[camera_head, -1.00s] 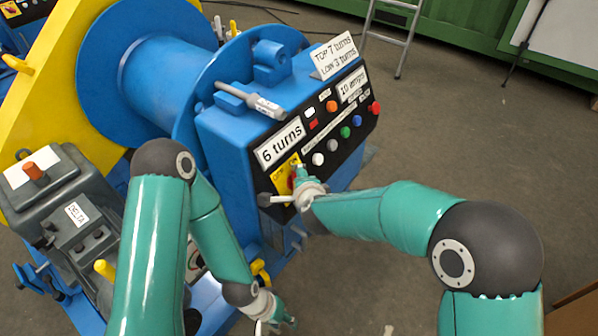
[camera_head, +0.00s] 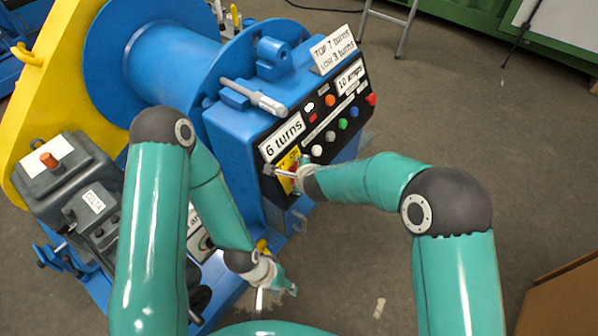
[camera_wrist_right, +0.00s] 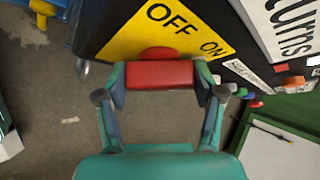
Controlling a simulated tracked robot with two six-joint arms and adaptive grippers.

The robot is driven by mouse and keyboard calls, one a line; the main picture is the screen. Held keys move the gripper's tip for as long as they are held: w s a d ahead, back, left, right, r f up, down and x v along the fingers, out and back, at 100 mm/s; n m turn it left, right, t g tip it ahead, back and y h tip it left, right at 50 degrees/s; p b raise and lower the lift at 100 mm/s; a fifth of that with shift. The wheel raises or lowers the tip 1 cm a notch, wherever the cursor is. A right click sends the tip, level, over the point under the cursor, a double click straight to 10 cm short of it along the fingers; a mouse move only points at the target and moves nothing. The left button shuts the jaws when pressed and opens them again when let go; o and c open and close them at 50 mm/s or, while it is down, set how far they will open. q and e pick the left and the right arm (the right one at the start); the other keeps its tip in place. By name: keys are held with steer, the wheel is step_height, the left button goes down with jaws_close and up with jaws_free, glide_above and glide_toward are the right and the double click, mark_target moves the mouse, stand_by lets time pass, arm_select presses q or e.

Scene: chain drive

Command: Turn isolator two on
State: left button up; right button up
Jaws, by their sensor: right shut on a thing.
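The isolator's yellow plate (camera_head: 286,160) is at the lower left end of the black control panel. In the right wrist view the plate (camera_wrist_right: 166,28) reads OFF and ON, and a red handle (camera_wrist_right: 160,74) stands in front of it. My right gripper (camera_wrist_right: 160,78) is shut on the red handle, one finger at each end. In the head view my right gripper (camera_head: 299,176) is at the plate and hides most of the handle. My left gripper (camera_head: 285,285) hangs low beside the blue machine, apart from the panel; its fingers are too small to read. No isolator number is legible.
A grey handle (camera_head: 254,97) lies on the blue housing. A grey gearbox (camera_head: 70,180) is at left. Floor at right is clear up to a brown box (camera_head: 565,300).

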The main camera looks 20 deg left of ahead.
steer(key=shift+d+f, duration=0.2)
steer(key=o, duration=1.1)
steer(key=shift+o, duration=0.2)
steer(key=shift+a, duration=0.1)
steer(key=shift+r, duration=0.15)
steer(key=shift+r, duration=0.1)
steer(key=v, duration=1.1)
steer(key=shift+s+r, duration=0.2)
steer(key=shift+d, duration=0.2)
